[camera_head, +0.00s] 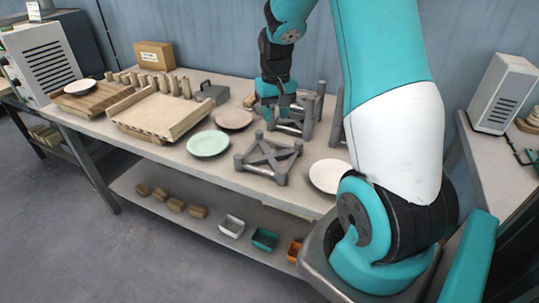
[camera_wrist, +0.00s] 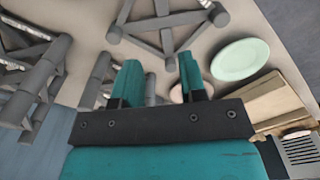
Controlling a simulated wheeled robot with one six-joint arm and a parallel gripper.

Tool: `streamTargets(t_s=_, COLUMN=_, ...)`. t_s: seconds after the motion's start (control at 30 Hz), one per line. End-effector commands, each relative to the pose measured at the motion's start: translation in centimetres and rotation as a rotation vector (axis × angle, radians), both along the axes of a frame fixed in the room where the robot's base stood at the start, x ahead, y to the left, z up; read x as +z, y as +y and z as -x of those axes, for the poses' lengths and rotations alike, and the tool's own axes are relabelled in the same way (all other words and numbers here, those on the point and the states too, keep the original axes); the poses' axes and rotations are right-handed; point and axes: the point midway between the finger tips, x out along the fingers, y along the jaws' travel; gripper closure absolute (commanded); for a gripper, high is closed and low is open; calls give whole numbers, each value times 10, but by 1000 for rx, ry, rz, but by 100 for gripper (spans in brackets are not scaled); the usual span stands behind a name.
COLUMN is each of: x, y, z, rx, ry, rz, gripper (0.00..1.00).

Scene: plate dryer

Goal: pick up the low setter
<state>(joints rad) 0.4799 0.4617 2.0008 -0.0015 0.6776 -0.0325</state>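A low grey setter (camera_head: 268,160), a triangular frame with short posts and crossing bars, stands near the table's front edge in the head view. In the wrist view a grey frame that looks like the same setter (camera_wrist: 168,30) lies at the top middle, beyond the fingertips. My gripper (camera_head: 276,92) is at the back of the table, behind that setter and by another grey setter (camera_head: 300,118). In the wrist view my gripper (camera_wrist: 160,72) has its two teal fingers apart, with nothing held between them. My arm hides part of the setters behind it.
A mint plate (camera_head: 208,143), a pink plate (camera_head: 234,119) and a white plate (camera_head: 329,175) lie around the low setter. Taller grey frames (camera_wrist: 35,75) crowd the wrist view's left. A wooden rack (camera_head: 160,113) stands left. A lower shelf holds small bins (camera_head: 265,239).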

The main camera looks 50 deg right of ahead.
Motion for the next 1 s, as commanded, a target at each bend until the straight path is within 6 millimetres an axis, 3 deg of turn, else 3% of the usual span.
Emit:
streamTargets(t_s=0.5, x=-105, y=-1, z=1, rx=-4, ry=6, rz=-2, gripper=62)
streamTargets(t_s=0.77, x=-124, y=0, z=1, rx=-4, ry=4, rz=-1, gripper=62)
streamTargets(t_s=1.0, x=-158, y=4, z=2, rx=-4, ry=5, rz=-1, gripper=62)
